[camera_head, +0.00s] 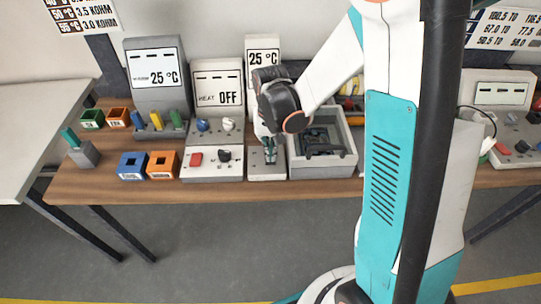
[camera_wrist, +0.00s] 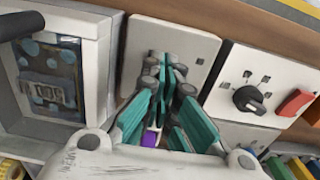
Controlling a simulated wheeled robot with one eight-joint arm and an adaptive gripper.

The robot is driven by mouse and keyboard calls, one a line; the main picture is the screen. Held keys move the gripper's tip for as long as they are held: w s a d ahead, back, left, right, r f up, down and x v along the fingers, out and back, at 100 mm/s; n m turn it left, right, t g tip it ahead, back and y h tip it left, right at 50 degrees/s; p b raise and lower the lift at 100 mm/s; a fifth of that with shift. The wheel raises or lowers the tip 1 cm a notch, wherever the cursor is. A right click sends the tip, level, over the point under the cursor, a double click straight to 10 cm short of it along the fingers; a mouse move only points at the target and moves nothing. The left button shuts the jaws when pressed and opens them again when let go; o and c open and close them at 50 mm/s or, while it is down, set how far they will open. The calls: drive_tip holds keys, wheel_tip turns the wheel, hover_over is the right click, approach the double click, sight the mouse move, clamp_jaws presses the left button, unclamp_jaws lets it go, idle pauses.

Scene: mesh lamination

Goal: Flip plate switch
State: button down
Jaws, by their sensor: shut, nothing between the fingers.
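A light grey switch plate (camera_head: 266,172) lies on the wooden bench between the panel with a red switch and the grey open-topped box. In the wrist view the plate (camera_wrist: 197,42) shows behind my fingers. My gripper (camera_head: 270,157) is over this plate, fingers pointing down, and in the wrist view its teal fingers (camera_wrist: 168,70) are closed together and empty. The fingers cover the plate's middle, so its switch lever and any contact cannot be made out. A small purple patch (camera_wrist: 150,138) shows beside the fingers.
The box (camera_head: 350,165) with a dark blue part stands close on the plate's right. On its left is the panel with a red switch (camera_head: 196,159) and a black knob (camera_head: 224,155). Display units (camera_head: 218,85) stand behind. Blue (camera_head: 131,165) and orange (camera_head: 162,165) bins sit further left.

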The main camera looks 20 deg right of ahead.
drive_tip(key=shift+f+b, duration=0.95)
drive_tip(key=shift+f, duration=0.1)
idle(1.1)
drive_tip(key=shift+r+p, duration=2.4)
drive_tip(key=shift+r, duration=1.15)
